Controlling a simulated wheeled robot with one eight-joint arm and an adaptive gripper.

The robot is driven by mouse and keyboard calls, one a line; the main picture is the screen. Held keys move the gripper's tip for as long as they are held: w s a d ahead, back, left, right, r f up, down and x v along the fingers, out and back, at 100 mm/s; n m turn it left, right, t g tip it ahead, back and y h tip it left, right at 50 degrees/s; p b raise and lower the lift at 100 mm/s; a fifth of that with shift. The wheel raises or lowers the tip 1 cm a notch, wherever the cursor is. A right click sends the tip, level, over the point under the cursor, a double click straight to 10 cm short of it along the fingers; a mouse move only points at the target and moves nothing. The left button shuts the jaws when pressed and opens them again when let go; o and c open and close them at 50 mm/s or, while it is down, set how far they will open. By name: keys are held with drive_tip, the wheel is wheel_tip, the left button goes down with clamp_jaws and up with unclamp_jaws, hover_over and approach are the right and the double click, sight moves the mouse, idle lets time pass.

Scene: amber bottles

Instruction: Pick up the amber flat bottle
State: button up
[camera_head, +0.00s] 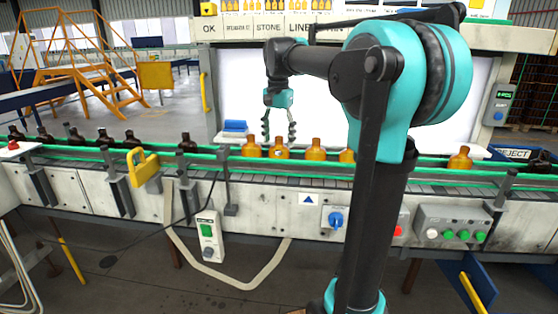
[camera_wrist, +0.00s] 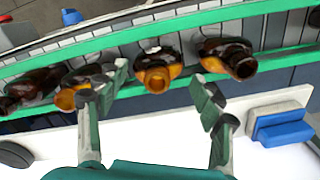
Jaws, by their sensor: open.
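Several amber bottles stand in a row on the conveyor. One bottle with a small pale mark (camera_head: 279,153) is below my gripper (camera_head: 279,138) in the head view. My gripper is open and empty, with the fingertips above the bottles. Neighbouring bottles stand to its left (camera_head: 251,148) and right (camera_head: 316,150) in the head view. I cannot tell for certain which bottle is the flat one.
Green guide rails (camera_head: 500,172) run along the conveyor. Darker bottles (camera_head: 184,143) stand further left, and a lone amber bottle (camera_head: 460,159) stands to the right. A blue object (camera_head: 235,127) sits on the white ledge behind. The neighbouring bottles leave little side room for the fingers.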

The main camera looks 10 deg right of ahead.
sight(279, 155)
drive_tip(key=shift+s+d+f, duration=0.1)
drive_tip(key=shift+s+f, duration=0.05)
drive_tip(key=shift+f, duration=3)
drive_tip(key=c, duration=1)
drive_tip(key=shift+r, duration=0.1)
